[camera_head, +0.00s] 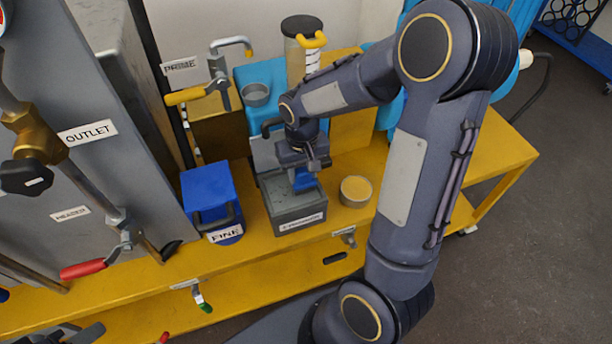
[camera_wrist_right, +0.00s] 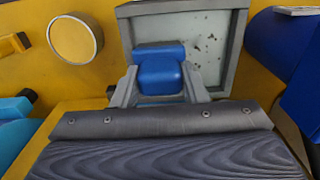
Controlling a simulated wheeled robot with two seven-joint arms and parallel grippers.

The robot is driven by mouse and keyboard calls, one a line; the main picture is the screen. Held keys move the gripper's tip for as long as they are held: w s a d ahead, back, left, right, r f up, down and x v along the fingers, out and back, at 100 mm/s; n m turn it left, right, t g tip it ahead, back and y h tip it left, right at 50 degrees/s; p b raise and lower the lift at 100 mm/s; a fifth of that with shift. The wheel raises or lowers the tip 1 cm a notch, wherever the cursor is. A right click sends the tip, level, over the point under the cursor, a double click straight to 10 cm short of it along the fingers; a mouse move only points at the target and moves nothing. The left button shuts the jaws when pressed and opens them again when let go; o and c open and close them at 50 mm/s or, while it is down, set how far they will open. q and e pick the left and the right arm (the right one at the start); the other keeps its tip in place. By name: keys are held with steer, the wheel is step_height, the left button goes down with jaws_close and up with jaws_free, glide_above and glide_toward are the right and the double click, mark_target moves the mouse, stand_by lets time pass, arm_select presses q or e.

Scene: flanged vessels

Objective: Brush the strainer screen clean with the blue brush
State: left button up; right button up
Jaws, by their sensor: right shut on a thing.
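My right gripper (camera_head: 306,164) is shut on the blue brush (camera_head: 304,181) and holds it at the grey tray (camera_head: 299,217). In the right wrist view the blue brush (camera_wrist_right: 161,76) sits between the two grey fingers. A pale surface with dark specks (camera_wrist_right: 203,47), which looks like the strainer screen, lies inside the tray's grey rim, right of and beyond the brush. The brush covers part of it. I cannot tell whether the bristles touch it. My left gripper is not clearly seen.
A round yellow-topped cup (camera_head: 356,191) stands right of the tray. A blue box (camera_head: 211,194) labelled FINE stands left. Behind are a clear cylinder (camera_head: 302,52) and a yellow-handled valve (camera_head: 186,96). The yellow bench (camera_head: 490,160) is bare at the right.

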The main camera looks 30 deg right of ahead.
steer(key=shift+w+f, duration=0.1)
stand_by(0.3)
steer(key=shift+w+a, duration=0.15)
steer(key=shift+a, duration=0.55)
steer(key=shift+w+a, duration=0.15)
steer(key=shift+a, duration=0.55)
steer(key=shift+w+a, duration=0.2)
steer(key=shift+a, duration=0.55)
steer(key=shift+w+a, duration=0.2)
steer(key=shift+a, duration=0.5)
steer(key=shift+d, duration=0.1)
steer(key=shift+s+d, duration=0.25)
steer(key=shift+d, duration=0.45)
steer(key=shift+s+d, duration=0.2)
steer(key=shift+d, duration=0.5)
